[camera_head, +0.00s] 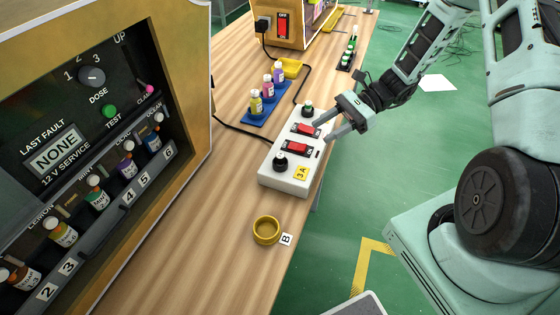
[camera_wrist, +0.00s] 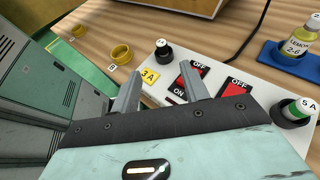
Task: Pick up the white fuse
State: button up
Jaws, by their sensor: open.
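I cannot single out a white fuse for certain. A white switch box (camera_head: 284,180) on the bench carries two round plug-like pieces. A black one with a white top (camera_wrist: 162,47) sits by the yellow 3 A label; in the head view it is a dark knob (camera_head: 280,161). A dark green one with a white band marked 5 A (camera_wrist: 297,111) sits at the box's other end, also seen in the head view (camera_head: 308,108). My gripper (camera_head: 321,131) is open and empty, with fingertips (camera_wrist: 161,70) over the box's side near the red switches.
Two red rocker switches (camera_head: 297,148) lie between the plugs. A yellow ring cup (camera_head: 266,230) by a B tag stands in front of the box. A blue tray (camera_head: 255,115) of small bottles stands behind. The vending machine (camera_head: 90,130) fills the left.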

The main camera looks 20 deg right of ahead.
jog(key=p, duration=0.1)
send_near(276, 159)
jog(key=x, duration=0.4)
jog(key=shift+s+a+r, duration=0.25)
jog(key=shift+s+a, duration=0.1)
jog(key=shift+a, duration=0.05)
jog(key=shift+p+x, duration=0.7)
jog(key=shift+x, duration=2.35)
jog(key=shift+w+d+f, duration=0.1)
jog(key=shift+w+f, duration=0.1)
jog(key=shift+w, duration=0.05)
grip_shut()
